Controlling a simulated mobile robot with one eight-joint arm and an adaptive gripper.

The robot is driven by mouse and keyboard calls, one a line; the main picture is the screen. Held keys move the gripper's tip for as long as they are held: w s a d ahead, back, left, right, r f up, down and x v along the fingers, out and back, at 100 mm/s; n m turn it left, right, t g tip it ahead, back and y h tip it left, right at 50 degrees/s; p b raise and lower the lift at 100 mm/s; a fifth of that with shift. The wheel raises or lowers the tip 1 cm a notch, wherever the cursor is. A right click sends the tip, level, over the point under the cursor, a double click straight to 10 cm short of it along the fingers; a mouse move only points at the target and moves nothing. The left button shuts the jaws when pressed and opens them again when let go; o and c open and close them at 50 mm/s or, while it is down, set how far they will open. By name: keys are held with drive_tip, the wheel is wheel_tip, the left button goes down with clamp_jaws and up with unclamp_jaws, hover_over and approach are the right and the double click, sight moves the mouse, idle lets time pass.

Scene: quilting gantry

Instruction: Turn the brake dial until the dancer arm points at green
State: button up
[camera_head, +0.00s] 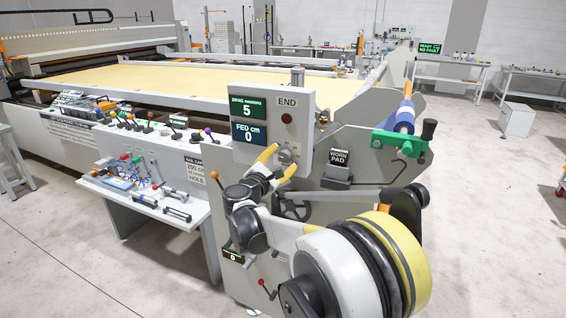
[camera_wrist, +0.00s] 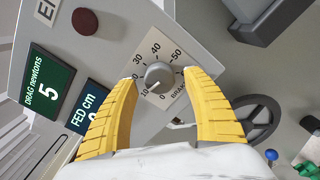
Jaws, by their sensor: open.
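My gripper (camera_head: 279,162) is at the box front in the head view. The drag display (camera_wrist: 47,92) reads 5 newtons. I cannot clearly identify the dancer arm or its green mark.
A dark red button (camera_wrist: 85,21) is above left of the dial. The FED cm display (camera_head: 248,133) reads 0. A handwheel (camera_wrist: 257,118) is right of the fingers. A green bracket (camera_head: 388,140) holds a blue roller. A tool shelf (camera_head: 125,192) stands left; open floor lies right.

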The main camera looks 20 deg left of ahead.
drive_tip(key=shift+w, duration=0.3)
drive_tip(key=c, duration=1.2)
drive_tip(key=shift+o, duration=0.2)
drive_tip(key=shift+r+m, duration=0.1)
drive_tip(key=shift+m, duration=0.2)
drive_tip(key=shift+m+p, duration=0.45)
drive_tip(key=shift+m, duration=0.75)
drive_tip(key=shift+m+p, duration=0.35)
drive_tip(key=shift+m, duration=1.45)
